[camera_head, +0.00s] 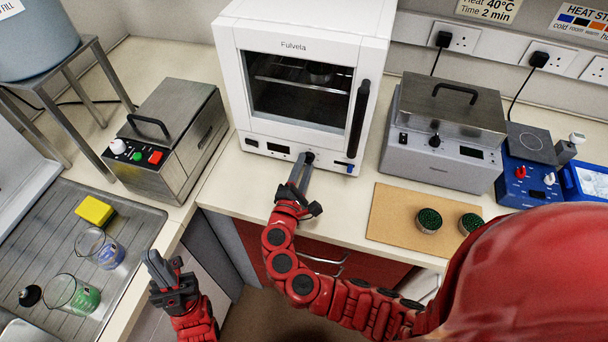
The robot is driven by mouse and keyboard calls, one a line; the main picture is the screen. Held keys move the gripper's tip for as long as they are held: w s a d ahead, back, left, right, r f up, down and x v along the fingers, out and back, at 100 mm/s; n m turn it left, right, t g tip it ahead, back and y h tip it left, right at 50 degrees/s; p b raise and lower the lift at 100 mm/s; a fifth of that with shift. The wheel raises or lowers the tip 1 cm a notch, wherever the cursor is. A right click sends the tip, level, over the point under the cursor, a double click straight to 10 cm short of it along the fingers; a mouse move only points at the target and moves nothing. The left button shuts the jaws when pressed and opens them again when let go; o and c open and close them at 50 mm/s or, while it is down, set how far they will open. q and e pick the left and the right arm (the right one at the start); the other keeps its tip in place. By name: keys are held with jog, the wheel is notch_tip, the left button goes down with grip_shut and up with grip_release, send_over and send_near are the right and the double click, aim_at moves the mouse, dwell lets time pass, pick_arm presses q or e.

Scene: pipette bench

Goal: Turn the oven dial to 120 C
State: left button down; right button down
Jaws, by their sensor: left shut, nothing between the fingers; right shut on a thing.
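The white oven (378,40), marked Fulvela, stands at the back middle with its door closed. Its dark dial (309,157) is on the lower front panel, right of a small dark display (278,148). My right gripper (304,163) reaches up to the panel and is shut on the dial. The fingers partly cover the dial, and its pointer and scale cannot be read. The display is too small to read. My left gripper (158,264) is shut and empty, in front of the counter edge by the sink, well away from the oven.
A steel bath with a lid (170,125) stands left of the oven and a grey one (448,115) right of it. A cork-coloured mat (388,215) holds two green-topped round containers. Beakers (72,293) and a yellow sponge (95,210) are on the left drainer.

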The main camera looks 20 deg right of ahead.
dwell(0.3)
jog(key=c, duration=0.6)
grip_release()
jog(key=shift+o, duration=0.2)
jog(key=shift+s+a, duration=0.25)
jog(key=b+v, duration=0.3)
jog(key=v, duration=0.4)
jog(key=shift+s+a+f, duration=0.15)
jog(key=shift+a+f, duration=0.05)
jog(key=shift+a, duration=0.05)
jog(key=v, duration=0.9)
jog(key=shift+s+r+b, duration=0.2)
jog(key=shift+b, duration=0.25)
